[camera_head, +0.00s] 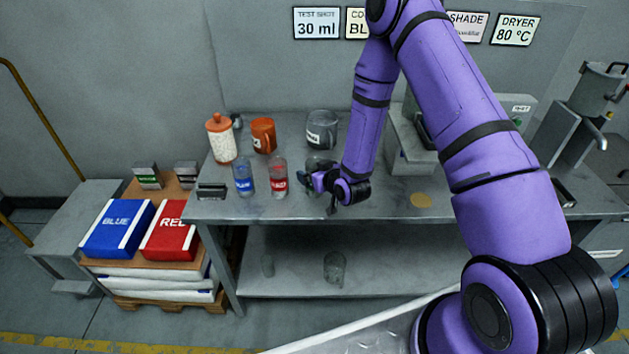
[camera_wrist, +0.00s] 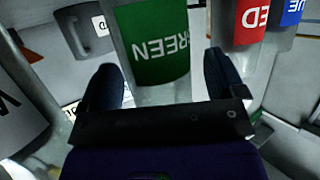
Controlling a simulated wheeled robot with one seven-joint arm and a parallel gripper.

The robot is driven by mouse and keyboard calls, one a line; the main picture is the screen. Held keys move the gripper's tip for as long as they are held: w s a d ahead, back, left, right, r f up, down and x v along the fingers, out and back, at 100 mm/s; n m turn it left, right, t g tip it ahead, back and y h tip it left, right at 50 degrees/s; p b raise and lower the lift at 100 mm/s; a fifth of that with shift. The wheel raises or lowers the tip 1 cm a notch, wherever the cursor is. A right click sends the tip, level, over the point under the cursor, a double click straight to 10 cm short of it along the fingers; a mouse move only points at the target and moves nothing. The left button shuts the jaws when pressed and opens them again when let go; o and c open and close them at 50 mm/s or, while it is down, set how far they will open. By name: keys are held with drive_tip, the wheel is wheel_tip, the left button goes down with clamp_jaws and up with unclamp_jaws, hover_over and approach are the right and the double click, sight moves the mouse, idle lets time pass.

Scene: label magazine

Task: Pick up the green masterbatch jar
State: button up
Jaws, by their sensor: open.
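The green masterbatch jar (camera_wrist: 155,45) has a green label reading GREEN, upside down in the wrist view. It stands between the two dark fingers of my gripper (camera_wrist: 165,85), which are open on either side of it. I cannot tell whether either finger touches the jar. In the head view my gripper (camera_head: 322,186) is low over the bench, and the jar (camera_head: 318,164) is mostly hidden behind it. The red jar (camera_head: 278,178) and the blue jar (camera_head: 243,176) stand to the left on the bench; they also show at the upper right in the wrist view.
The grey bench (camera_head: 400,212) also holds an orange mug (camera_head: 263,135), a grey mug (camera_head: 321,129) and a white canister with an orange lid (camera_head: 221,140). A machine stands behind my arm. Blue and red bags lie on a pallet stack at left. The bench's front strip is mostly clear.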

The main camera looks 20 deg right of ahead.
drive_tip(key=shift+w+a+f, duration=0.1)
drive_tip(key=shift+w, duration=0.15)
drive_tip(key=c, duration=1.1)
